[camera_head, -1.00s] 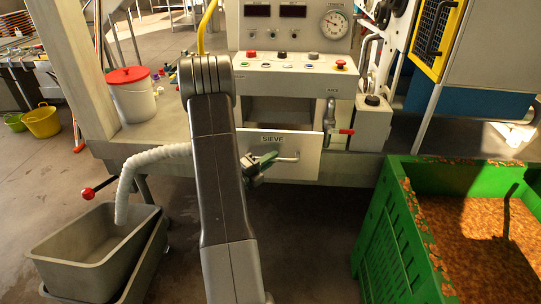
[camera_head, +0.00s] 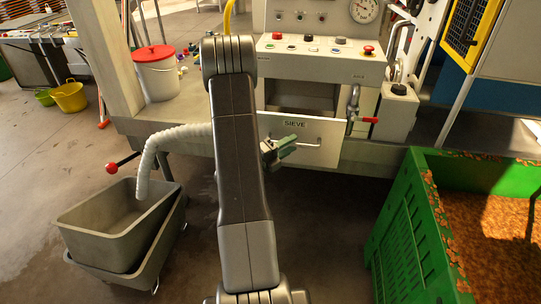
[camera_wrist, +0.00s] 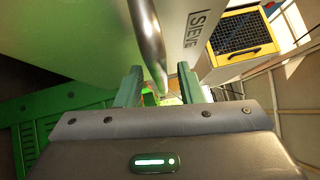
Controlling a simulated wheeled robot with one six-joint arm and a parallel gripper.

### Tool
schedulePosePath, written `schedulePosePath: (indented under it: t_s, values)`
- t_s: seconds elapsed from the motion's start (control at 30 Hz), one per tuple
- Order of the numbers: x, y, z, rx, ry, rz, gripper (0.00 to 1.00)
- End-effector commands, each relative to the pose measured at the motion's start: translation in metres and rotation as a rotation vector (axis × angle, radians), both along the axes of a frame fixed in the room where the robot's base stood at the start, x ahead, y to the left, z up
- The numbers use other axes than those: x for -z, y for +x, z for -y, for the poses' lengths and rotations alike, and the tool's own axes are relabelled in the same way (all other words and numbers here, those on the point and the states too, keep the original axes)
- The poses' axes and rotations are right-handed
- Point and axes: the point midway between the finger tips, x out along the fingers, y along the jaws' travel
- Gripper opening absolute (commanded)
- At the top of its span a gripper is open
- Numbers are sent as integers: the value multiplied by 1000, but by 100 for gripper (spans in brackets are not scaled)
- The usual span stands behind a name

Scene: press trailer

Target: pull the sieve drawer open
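The sieve drawer (camera_head: 327,131) is the pale front panel marked SIEVE, low on the press in the head view. Its bar handle (camera_head: 310,146) runs across the panel, and its left part is hidden by my gripper. My gripper (camera_head: 293,143) with green fingers is at the handle, just in front of the panel. In the wrist view the metal handle (camera_wrist: 152,50) runs down between the two fingers of my gripper (camera_wrist: 161,92). The fingers stand apart, with gaps beside the bar. I cannot tell how far the drawer is from its frame.
A green crate (camera_head: 410,235) of brownish material stands at the right. A grey tub (camera_head: 85,232) with a hose above it is at lower left. A red-handled valve (camera_head: 355,112) sits right of the drawer. The floor before the drawer is bare.

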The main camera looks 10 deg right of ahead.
Motion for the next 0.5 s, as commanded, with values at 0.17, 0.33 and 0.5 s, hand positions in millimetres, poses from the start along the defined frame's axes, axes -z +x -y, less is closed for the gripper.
schedulePosePath:
  t_s: [0.17,0.33,0.5]
  values:
    - [4,-12,-24,-5,1,-1,34]
    - [8,-25,-49,-6,0,-1,34]
    - [11,-37,-71,-6,0,-1,34]
